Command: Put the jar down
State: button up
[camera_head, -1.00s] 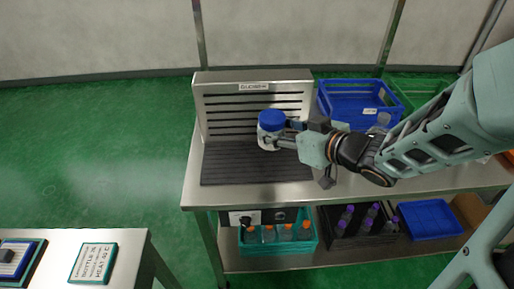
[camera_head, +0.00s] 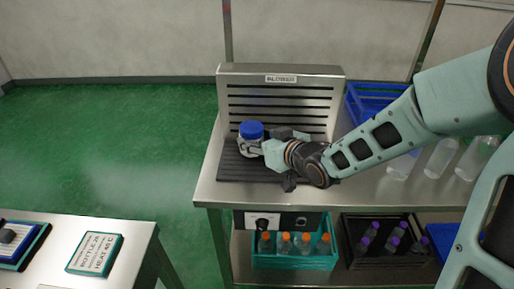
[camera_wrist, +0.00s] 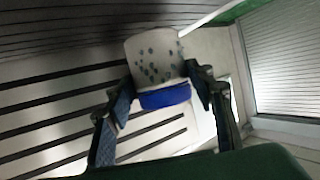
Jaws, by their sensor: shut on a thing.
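The jar (camera_head: 249,147) is white with a blue lid. In the head view it looks upright above the left part of the dark ribbed mat (camera_head: 229,168); I cannot tell whether its base touches the mat. My gripper (camera_head: 260,149) reaches it from the right and is shut on it. In the wrist view the jar (camera_wrist: 155,58) has dark dots on its pale body, and its blue lid (camera_wrist: 166,97) lies between the two fingers of my gripper (camera_wrist: 163,95).
A slotted metal back panel (camera_head: 280,102) stands behind the mat. Clear bottles (camera_head: 440,158) and a blue crate (camera_head: 368,108) are to the right. Below are a teal crate (camera_head: 292,262) and a dark crate (camera_head: 385,268) of bottles. The mat's front left is free.

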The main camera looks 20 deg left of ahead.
jog(key=shift+f, duration=0.75)
jog(key=shift+f+b, duration=0.2)
jog(key=shift+b, duration=0.1)
jog(key=o, duration=1.3)
jog(key=shift+d, duration=0.1)
jog(key=shift+o, duration=0.2)
